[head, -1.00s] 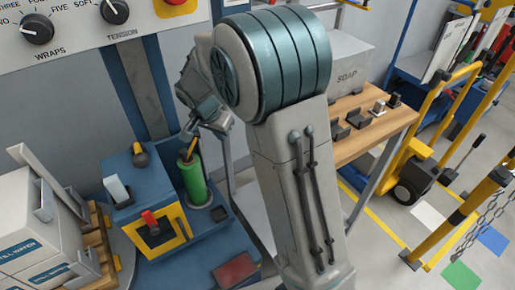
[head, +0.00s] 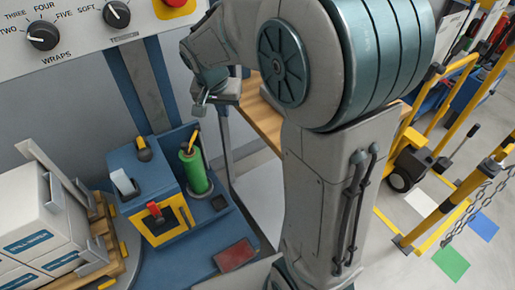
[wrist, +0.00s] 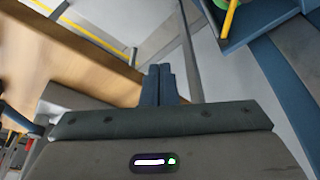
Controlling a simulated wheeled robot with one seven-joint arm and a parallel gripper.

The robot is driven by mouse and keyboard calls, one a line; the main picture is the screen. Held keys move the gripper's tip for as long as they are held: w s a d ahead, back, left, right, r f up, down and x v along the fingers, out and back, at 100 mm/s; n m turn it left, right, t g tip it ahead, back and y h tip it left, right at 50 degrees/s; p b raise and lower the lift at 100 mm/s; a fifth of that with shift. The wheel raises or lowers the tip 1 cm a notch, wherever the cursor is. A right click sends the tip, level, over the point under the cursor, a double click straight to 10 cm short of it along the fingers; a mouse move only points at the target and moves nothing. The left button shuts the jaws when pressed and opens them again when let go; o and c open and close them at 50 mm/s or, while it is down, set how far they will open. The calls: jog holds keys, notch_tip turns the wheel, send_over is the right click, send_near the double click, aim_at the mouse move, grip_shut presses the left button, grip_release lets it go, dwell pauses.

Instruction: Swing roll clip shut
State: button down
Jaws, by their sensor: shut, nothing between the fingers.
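The green roll (head: 195,172) stands upright on the blue machine base in the head view. A thin yellow piece (head: 194,138), which looks like the roll clip, sticks up and tilts at its top. I cannot tell its exact angle. My gripper (head: 200,107) is above the roll, apart from the clip, with its fingers small in this view. In the wrist view my gripper (wrist: 160,84) shows its two blue-grey fingers together and empty. A yellow bar (wrist: 230,18) and a bit of the green roll (wrist: 220,3) show at the top edge there.
White cartons (head: 35,225) on a pallet are farther left. A wooden table (head: 262,120) is behind my arm. A dial panel (head: 75,30) is above.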

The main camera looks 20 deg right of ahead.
jog(key=s+d+r+n+y+p, duration=0.1)
jog(key=s+n, duration=0.2)
jog(key=s, duration=0.6)
jog(key=s+d+r+n+g+y+p, duration=0.1)
jog(key=s+r+n, duration=0.1)
jog(key=s, duration=0.8)
jog(key=shift+s+n+p, duration=0.2)
jog(key=shift+n+p, duration=0.2)
notch_tip(320, 180, up, 10)
jog(key=p, duration=0.9)
jog(key=shift+s+f+t, duration=0.15)
jog(key=shift+s+t, duration=0.25)
jog(key=shift+d, duration=0.1)
